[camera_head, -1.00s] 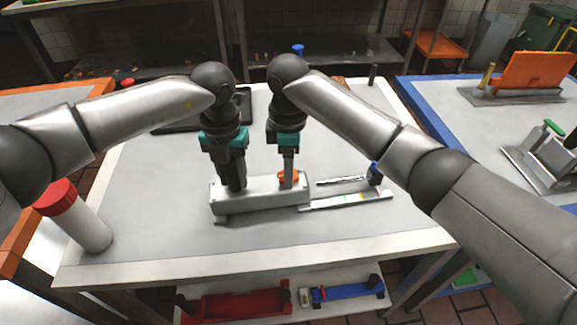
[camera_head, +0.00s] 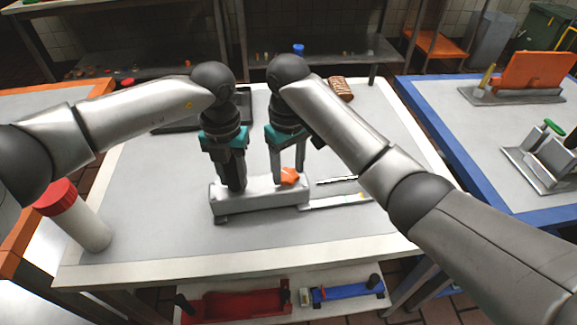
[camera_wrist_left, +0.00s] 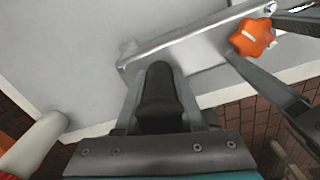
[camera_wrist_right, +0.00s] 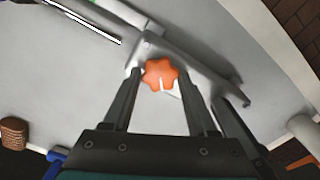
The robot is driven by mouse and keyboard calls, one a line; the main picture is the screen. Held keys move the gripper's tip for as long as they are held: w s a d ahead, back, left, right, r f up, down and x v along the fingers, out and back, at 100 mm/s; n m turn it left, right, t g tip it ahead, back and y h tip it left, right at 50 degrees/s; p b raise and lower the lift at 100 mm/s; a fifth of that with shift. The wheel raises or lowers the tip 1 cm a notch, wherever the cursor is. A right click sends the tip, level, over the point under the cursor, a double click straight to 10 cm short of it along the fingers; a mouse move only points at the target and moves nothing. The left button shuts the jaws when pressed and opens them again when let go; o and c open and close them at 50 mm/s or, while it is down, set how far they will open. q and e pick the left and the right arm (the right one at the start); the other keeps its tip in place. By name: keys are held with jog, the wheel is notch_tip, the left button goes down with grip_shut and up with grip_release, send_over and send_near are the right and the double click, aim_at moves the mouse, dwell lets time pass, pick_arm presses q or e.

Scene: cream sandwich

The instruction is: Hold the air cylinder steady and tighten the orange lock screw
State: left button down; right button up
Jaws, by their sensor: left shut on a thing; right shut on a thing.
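The air cylinder's long grey body (camera_head: 262,197) lies on the table in the head view. My left gripper (camera_head: 236,184) points down and is shut on a black upright post (camera_wrist_left: 158,90) at the body's left end. The orange lock screw (camera_head: 289,176) sits near the body's right end. It has a lobed head, clear in the right wrist view (camera_wrist_right: 160,74) and seen at the edge of the left wrist view (camera_wrist_left: 252,38). My right gripper (camera_head: 287,180) points down with one finger on each side of the screw head, shut on it. The contact points are partly hidden.
A flat pale strip (camera_head: 335,201) lies right of the body, partly behind my right arm. A brown block (camera_head: 341,88) lies at the back. The table's front is clear.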

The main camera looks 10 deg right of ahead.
aim_at(288, 174)
jog(key=m, duration=0.4)
jog(key=shift+m, duration=2)
jog(key=shift+w, duration=0.1)
jog(key=o, duration=1.4)
jog(key=shift+r, duration=6)
